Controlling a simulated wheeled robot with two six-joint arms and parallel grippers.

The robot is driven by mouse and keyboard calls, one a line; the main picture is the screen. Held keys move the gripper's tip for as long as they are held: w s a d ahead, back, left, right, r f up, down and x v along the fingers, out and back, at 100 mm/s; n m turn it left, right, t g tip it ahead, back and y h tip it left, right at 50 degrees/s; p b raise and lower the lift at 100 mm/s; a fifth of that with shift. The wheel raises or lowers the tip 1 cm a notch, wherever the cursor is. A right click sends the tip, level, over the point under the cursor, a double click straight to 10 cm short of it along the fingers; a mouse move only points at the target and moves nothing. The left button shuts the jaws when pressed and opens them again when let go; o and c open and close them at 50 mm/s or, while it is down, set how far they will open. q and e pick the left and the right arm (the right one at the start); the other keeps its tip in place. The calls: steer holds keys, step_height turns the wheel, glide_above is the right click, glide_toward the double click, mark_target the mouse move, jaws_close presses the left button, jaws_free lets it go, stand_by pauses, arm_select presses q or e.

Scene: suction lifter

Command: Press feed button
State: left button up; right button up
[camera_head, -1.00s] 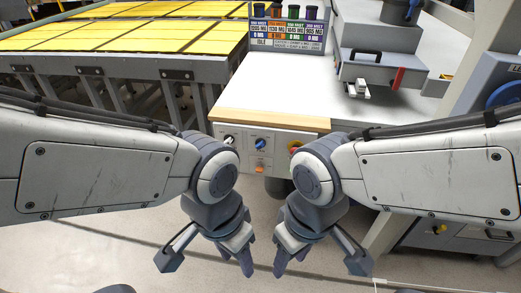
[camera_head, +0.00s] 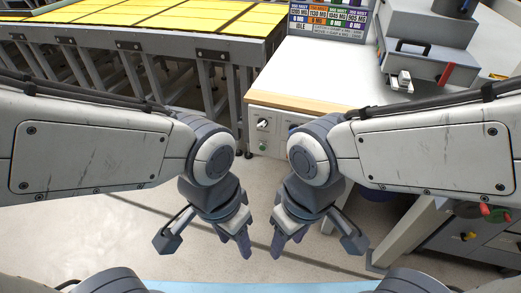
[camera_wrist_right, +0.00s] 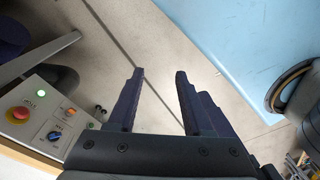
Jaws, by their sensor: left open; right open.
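The control panel (camera_head: 250,132) is on the front of the white-topped workbench, partly hidden by my right arm. In the head view it shows a black-and-white knob (camera_head: 263,124) above a small green button (camera_head: 262,146). The right wrist view shows a red stop button (camera_wrist_right: 18,114), a lit green-white button (camera_wrist_right: 41,93), an orange button (camera_wrist_right: 70,112) and a blue knob (camera_wrist_right: 54,134). Their labels are too small to read, so I cannot tell which is the feed button. My left gripper (camera_head: 236,240) and right gripper (camera_head: 287,240) are open, empty and apart from the panel, over the floor.
A slatted table with yellow sheets (camera_head: 150,22) stands at the back left. A display board (camera_head: 328,22) and grey machine (camera_head: 425,60) are on the bench. A light blue surface (camera_head: 250,286) lies at the bottom edge. Floor between is clear.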

jaws_close()
stand_by(1.8)
